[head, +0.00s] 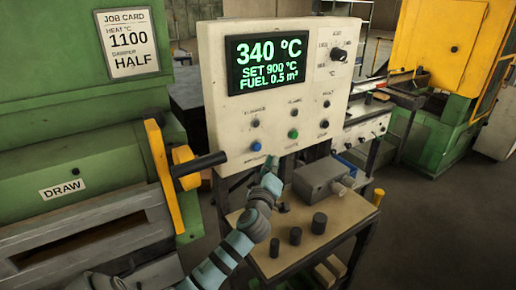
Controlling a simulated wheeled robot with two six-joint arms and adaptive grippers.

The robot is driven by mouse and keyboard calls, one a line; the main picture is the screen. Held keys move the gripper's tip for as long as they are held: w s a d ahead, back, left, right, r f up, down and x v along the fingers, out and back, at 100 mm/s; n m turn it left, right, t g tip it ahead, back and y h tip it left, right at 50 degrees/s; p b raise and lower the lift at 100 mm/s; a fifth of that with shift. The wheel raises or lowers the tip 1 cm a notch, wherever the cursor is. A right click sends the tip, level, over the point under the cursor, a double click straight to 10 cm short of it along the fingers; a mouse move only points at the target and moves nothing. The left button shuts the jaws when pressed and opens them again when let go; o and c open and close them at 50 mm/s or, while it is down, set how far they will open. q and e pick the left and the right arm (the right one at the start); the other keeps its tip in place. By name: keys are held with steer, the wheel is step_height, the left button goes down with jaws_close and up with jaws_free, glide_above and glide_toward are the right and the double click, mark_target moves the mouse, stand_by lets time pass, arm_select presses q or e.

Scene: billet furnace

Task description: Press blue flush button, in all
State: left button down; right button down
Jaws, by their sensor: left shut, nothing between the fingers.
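The blue button (255,146) is at the lower left of the cream control panel (216,90), which faces me. My left gripper (270,166) is shut and empty, with its tips just below and to the right of the blue button. I cannot tell whether the tips touch the panel; the button itself is uncovered. The panel's display (268,62) reads 340 °C, SET 900 °C, FUEL 0.5 m³. A green button (293,134) sits to the right of the blue one. My right gripper is not in view.
A yellow lever with a black handle (200,164) juts out left of the panel from the green furnace (50,120). A job card (127,42) reads HEAT 1100, DAMPER HALF. Below the panel, a bench (270,262) holds a grey box (322,178) and dark cylinders (319,223).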

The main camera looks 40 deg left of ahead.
mark_target(257, 147)
arm_select(q)
steer(key=a, duration=0.2)
steer(key=w+a+b, duration=0.1)
steer(key=shift+w+a, duration=0.1)
steer(key=shift+a, duration=0.3)
stand_by(0.3)
stand_by(0.8)
steer(key=shift+w+a+b, duration=0.1)
steer(key=shift+a+b, duration=0.25)
steer(key=shift+b, duration=0.15)
steer(key=shift+w+a+b, duration=0.1)
steer(key=shift+a+b, duration=0.2)
steer(key=shift+a, duration=0.1)
stand_by(0.4)
stand_by(0.3)
steer(key=shift+s+d, duration=0.25)
steer(key=shift+d, duration=0.55)
